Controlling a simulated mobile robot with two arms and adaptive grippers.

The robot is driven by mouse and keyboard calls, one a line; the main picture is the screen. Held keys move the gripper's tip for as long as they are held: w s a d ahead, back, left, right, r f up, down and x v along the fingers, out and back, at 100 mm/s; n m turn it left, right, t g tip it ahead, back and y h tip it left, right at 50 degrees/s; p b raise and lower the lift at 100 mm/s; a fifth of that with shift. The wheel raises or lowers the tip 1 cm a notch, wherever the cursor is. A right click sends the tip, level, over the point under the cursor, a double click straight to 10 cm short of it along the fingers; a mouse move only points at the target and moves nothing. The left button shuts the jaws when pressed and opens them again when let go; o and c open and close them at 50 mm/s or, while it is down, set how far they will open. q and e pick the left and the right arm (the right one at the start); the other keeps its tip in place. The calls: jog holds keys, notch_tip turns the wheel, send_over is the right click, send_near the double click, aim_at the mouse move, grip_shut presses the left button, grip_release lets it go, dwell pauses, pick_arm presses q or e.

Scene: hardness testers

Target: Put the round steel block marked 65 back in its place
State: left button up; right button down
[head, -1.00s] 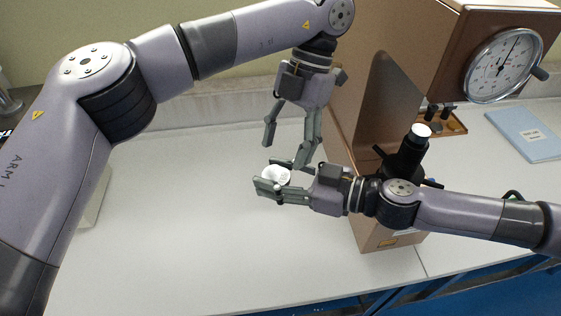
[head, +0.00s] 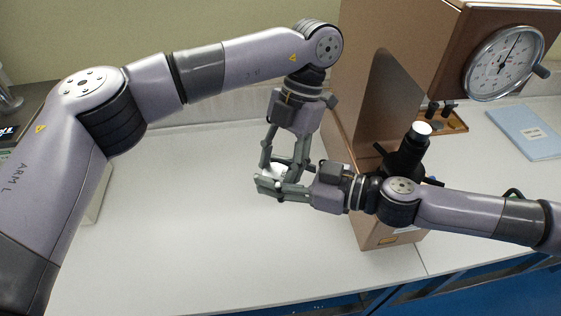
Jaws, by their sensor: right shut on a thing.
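The round steel block (head: 276,171) is a small pale disc, held above the white bench by my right gripper (head: 270,187). My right gripper comes in from the right, its fingers shut on the block. The fingers partly hide the block, and its mark cannot be read. My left gripper (head: 282,170) points down from above. Its fingers are apart, one on each side of the block, with their tips at the block and close to the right fingers. I cannot tell whether they touch it. The block's place cannot be made out.
The brown hardness tester (head: 375,120) with a dial (head: 505,63) and black spindle (head: 408,155) stands right of the grippers. A wooden tray (head: 455,124) and a blue booklet (head: 526,134) lie farther right. The bench (head: 190,225) is clear at left and front.

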pick_arm(q)
jog(key=shift+s+d, duration=0.15)
jog(key=c, duration=0.6)
pick_arm(e)
jog(key=shift+r, duration=0.1)
pick_arm(q)
jog(key=shift+c, duration=0.6)
pick_arm(e)
jog(key=c, duration=0.8)
grip_release()
jog(key=shift+o, duration=0.2)
jog(key=v, duration=1.1)
jog(key=shift+s+d, duration=0.15)
jog(key=shift+d, duration=0.2)
jog(key=shift+d, duration=0.1)
